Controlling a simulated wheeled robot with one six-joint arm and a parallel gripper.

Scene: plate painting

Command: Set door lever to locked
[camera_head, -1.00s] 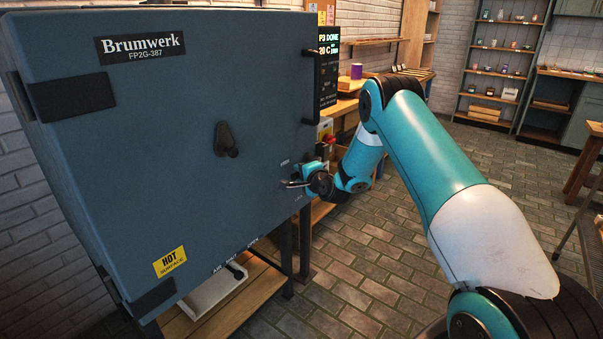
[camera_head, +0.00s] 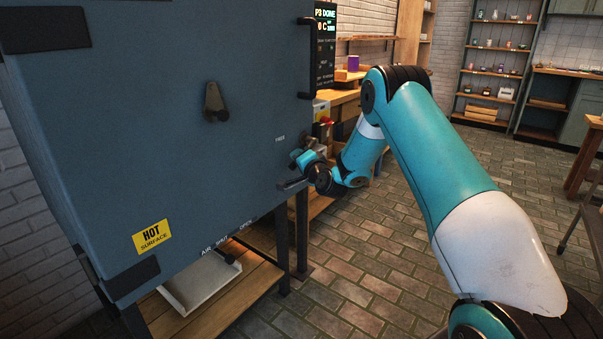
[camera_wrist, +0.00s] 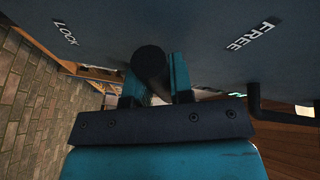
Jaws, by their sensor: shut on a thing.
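The kiln door (camera_head: 130,130) is a large dark blue-grey panel. The door lever (camera_wrist: 150,62) shows in the wrist view as a dark round grip between my gripper's two teal fingers. My gripper (camera_wrist: 156,80) is shut on it. A LOCK label (camera_wrist: 66,33) lies to the lever's left and a FREE label (camera_wrist: 252,35) to its right; the lever stands between them. In the head view my gripper (camera_head: 299,172) is at the door's lower right edge, below the FREE label (camera_head: 280,138). The LOCK label is hidden there, and the lever is mostly covered.
A dark knob (camera_head: 214,101) sits mid-door and a bar handle (camera_head: 307,75) at the upper right edge. A yellow HOT SURFACE sign (camera_head: 152,237) is low on the door. A wooden shelf (camera_head: 262,277) is below. The brick floor (camera_head: 370,260) on the right is open.

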